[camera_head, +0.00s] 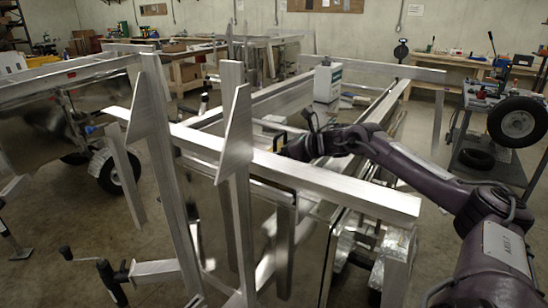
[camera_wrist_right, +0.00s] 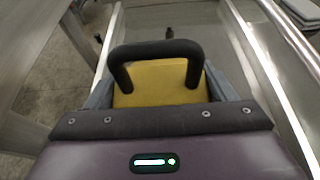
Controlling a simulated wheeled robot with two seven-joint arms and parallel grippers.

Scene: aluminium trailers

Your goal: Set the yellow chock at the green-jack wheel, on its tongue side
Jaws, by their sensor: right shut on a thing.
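The yellow chock (camera_wrist_right: 160,84) with its black loop handle is between the fingers of my right gripper in the right wrist view, and the gripper is shut on it. In the head view my right gripper (camera_head: 296,148) reaches in from the right, over the aluminium trailer frame. Only a small bit of yellow shows there, behind the rails. A wheel (camera_head: 118,172) stands under the trailer at the left. No green jack can be made out, so I cannot tell which wheel has it. My left gripper is not in view.
Aluminium rails (camera_head: 330,186) and tall uprights (camera_head: 160,170) crowd the middle, close around my right arm. A white box (camera_head: 327,83) stands on the frame behind. A cart (camera_head: 490,160) with a tyre is at the right. Bare floor shows at the lower left.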

